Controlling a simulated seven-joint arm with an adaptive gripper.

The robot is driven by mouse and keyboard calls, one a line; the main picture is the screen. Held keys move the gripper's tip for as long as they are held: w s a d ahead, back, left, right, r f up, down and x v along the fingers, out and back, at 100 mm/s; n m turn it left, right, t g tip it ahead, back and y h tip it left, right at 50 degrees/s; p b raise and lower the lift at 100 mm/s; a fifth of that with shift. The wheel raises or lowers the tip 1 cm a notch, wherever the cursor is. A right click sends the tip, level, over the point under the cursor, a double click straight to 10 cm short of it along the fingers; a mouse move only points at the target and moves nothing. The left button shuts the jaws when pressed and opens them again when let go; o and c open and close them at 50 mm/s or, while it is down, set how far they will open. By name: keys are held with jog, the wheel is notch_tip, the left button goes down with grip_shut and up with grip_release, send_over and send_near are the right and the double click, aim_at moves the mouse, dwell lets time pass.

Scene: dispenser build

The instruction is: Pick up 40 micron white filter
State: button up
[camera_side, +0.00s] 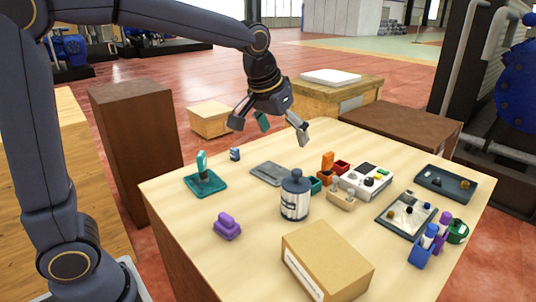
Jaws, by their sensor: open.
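My gripper (269,128) hangs above the back edge of the table, fingers spread wide and empty, apart from everything below it. I cannot tell for sure which thing is the 40 micron white filter. A tan block (343,199) right of the table's middle holds small pale pieces (343,187) that are too small to identify. A white device (367,180) with small coloured parts stands just behind it. Any lettering is too small to read.
A dark-capped bottle (295,199) stands mid-table by a grey tray (268,173). A teal stand (205,183), a purple piece (227,226), a cardboard box (327,264), a dark panel (406,219), a blue holder (421,251) and a dark tray (430,184) surround it. The front left is clear.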

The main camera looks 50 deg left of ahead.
aim_at(294, 172)
jog(key=x, duration=0.8)
jog(key=s+x, duration=0.1)
jog(key=x, duration=0.4)
jog(key=shift+d+f, duration=0.15)
jog(key=shift+d, duration=0.15)
jog(key=x, duration=0.5)
jog(key=shift+s+f, duration=0.3)
jog(key=shift+s, duration=0.05)
jog(key=shift+c, duration=0.2)
jog(key=c, duration=1.1)
jog(key=shift+c, duration=0.2)
jog(key=shift+r, duration=0.15)
